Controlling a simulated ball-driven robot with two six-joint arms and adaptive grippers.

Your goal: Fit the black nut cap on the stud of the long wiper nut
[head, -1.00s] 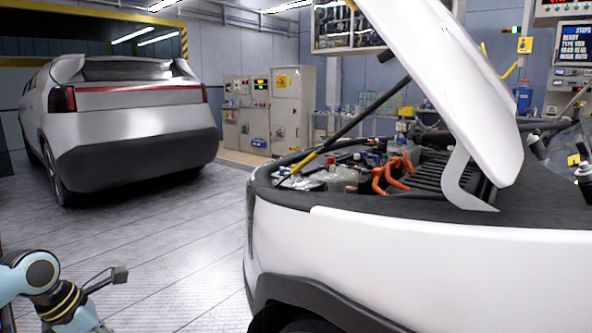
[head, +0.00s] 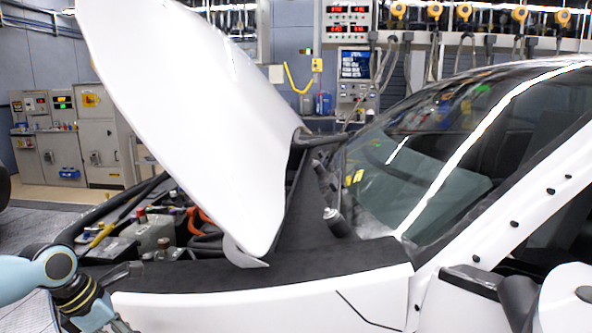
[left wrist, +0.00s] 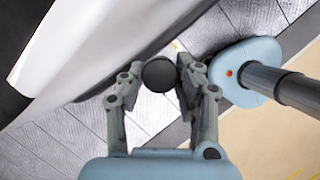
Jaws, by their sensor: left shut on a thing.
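The black nut cap (left wrist: 159,76) is a small dark round piece between the fingertips of my left gripper (left wrist: 157,78) in the left wrist view. The gripper is shut on it, over the floor beside the white car body. In the head view my left arm comes in at the lower left, in front of the fender, and its fingers are not clear there. A small silver round fitting (head: 330,213) shows on the black cowl at the foot of a dark wiper part. I cannot tell if it is the long wiper's nut; its stud is too small to see. My right gripper is not in view.
The raised white hood (head: 185,110) stands over the engine bay, left of the cowl. The windshield (head: 440,160) lies right of the cowl, and a white fender (head: 270,300) is in front. Control cabinets (head: 95,135) stand at the back left.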

